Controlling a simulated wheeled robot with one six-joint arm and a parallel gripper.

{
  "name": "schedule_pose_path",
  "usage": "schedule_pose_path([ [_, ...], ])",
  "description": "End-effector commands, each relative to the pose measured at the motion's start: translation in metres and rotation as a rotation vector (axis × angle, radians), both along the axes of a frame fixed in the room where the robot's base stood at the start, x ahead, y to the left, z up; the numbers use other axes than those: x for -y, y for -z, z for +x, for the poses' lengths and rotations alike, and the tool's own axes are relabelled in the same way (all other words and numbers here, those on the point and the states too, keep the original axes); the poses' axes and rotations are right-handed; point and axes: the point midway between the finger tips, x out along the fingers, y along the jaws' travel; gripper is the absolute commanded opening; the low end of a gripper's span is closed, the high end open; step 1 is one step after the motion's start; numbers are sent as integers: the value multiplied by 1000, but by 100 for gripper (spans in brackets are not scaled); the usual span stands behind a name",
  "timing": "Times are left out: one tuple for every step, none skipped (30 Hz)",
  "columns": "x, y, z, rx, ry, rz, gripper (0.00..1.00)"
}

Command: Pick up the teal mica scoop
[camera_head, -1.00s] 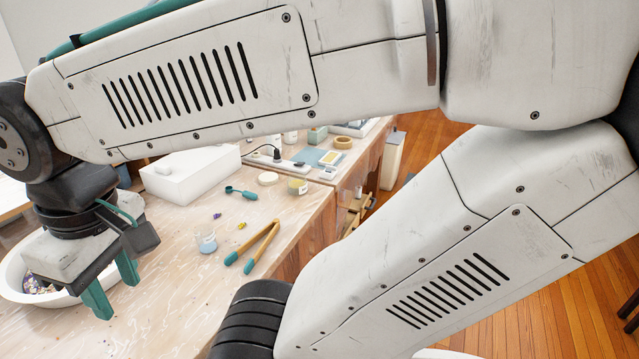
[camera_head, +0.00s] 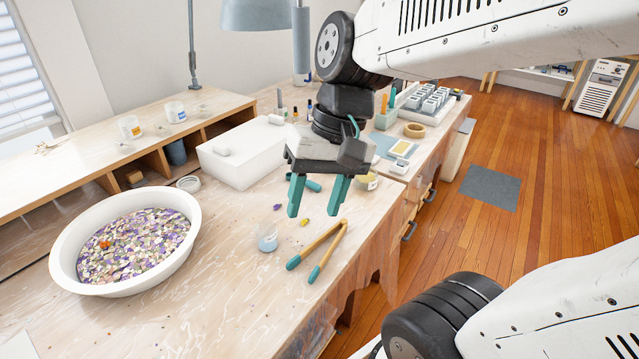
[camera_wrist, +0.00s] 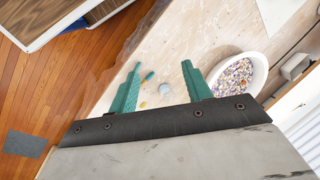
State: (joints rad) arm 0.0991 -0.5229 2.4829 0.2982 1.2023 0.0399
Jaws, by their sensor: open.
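The teal mica scoop (camera_head: 313,185) lies on the workbench in the head view, behind my gripper's fingers and mostly hidden by them. I cannot make it out in the wrist view. My gripper (camera_head: 314,212) is open and empty, its teal fingers pointing down above the bench, on the camera's side of the scoop. In the wrist view my two fingers (camera_wrist: 160,72) stand wide apart with bench between them.
Tongs with teal tips (camera_head: 318,250) and a small cup of blue liquid (camera_head: 268,242) lie nearby. A white block (camera_head: 240,160) stands behind. A white bowl of colourful chips (camera_head: 68,262) is at left; the wrist view shows it too (camera_wrist: 262,75). The bench front is mostly clear.

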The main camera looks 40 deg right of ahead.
Motion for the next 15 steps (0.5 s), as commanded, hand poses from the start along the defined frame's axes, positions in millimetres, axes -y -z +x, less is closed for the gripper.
schedule_pose_path([
  [-4, 5, 19, -43, 75, 75, 49],
  [-6, 7, 31, -61, 124, 125, 49],
  [-9, 10, 47, -86, 190, 188, 49],
  [-10, 12, 60, -106, 241, 237, 49],
  [-10, 15, 73, -123, 292, 283, 49],
  [-10, 18, 90, -145, 361, 345, 49],
  [-8, 22, 104, -161, 416, 390, 49],
  [-6, 25, 117, -176, 471, 435, 49],
  [-1, 31, 135, -197, 544, 494, 49],
  [3, 36, 149, -211, 601, 537, 49],
  [8, 41, 163, -225, 659, 581, 49],
  [17, 49, 181, -244, 738, 638, 49],
  [25, 55, 195, -257, 799, 682, 49],
  [33, 62, 208, -270, 860, 725, 49],
  [46, 73, 226, -284, 944, 781, 49],
])
